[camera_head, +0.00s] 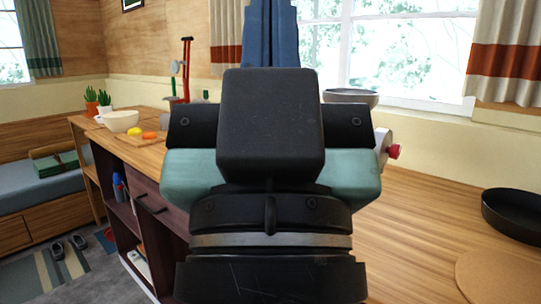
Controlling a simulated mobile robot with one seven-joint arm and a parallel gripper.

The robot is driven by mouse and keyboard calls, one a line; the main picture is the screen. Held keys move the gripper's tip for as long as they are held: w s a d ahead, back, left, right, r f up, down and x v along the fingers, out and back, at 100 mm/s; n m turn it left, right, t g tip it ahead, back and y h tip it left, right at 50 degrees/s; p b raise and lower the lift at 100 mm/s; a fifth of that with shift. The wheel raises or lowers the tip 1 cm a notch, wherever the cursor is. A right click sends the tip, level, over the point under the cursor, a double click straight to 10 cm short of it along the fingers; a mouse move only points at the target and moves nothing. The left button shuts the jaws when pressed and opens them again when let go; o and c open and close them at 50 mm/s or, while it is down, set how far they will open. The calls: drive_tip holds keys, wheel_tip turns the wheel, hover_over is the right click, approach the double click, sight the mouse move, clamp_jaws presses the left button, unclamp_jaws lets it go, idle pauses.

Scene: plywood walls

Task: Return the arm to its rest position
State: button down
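My gripper (270,125) fills the middle of the head view, seen from behind. Its dark block-shaped body and the teal housing (190,175) below it stand above the wooden counter in the picture. I cannot see its fingers clearly, so I cannot tell whether it is open or holds anything. A blue upright shape (271,35) shows just above the gripper body. I cannot tell whether it is part of the gripper or something beyond it. My arm hides the middle of the counter.
The wooden counter (420,225) runs along the window wall. A dark pan (515,213) and a round tan board (500,277) lie at right. A bowl (350,97) stands behind the gripper. At left are a cream bowl (121,121), potted cacti (104,101) and a bench (40,185).

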wheel_tip(320, 180, up, 24)
drive_tip(key=p, duration=2.1)
drive_tip(key=shift+p, duration=0.35)
